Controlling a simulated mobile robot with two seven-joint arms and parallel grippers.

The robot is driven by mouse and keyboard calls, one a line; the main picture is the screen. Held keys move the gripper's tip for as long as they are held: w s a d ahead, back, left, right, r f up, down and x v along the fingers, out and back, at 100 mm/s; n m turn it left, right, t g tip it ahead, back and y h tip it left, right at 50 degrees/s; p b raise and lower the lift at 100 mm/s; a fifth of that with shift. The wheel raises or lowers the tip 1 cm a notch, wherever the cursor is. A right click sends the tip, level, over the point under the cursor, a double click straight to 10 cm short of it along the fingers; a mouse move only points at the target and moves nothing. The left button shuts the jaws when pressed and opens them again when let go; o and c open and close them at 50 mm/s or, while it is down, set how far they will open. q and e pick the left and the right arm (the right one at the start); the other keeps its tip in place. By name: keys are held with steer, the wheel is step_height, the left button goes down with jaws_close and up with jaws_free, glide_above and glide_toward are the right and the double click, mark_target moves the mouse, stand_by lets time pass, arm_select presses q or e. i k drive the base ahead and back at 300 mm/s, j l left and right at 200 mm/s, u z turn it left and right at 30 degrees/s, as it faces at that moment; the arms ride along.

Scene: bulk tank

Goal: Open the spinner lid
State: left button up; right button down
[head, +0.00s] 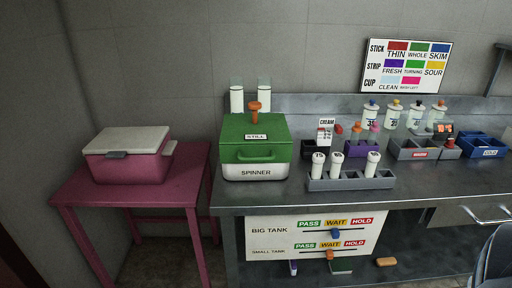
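The spinner (255,172) stands at the left end of the metal counter. It is a box with a white lower front marked SPINNER. Its green lid (235,128) appears shut, with a green handle (256,157) across the front. A small STILL label (255,137) and an orange knob (253,106) show at the top; I cannot tell whether the knob is fixed to the lid or stands behind it. Neither of my grippers is recognisable in the head view.
A grey rack (350,183) with three white-capped tubes stands right of the spinner. Two white cylinders (237,100) stand behind it. A pink cooler (128,165) sits on a pink table (95,200) at left. A dark grey shape (497,258) at lower right is unclear.

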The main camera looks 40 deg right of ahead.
mark_target(270, 140)
steer(key=z, duration=1.1)
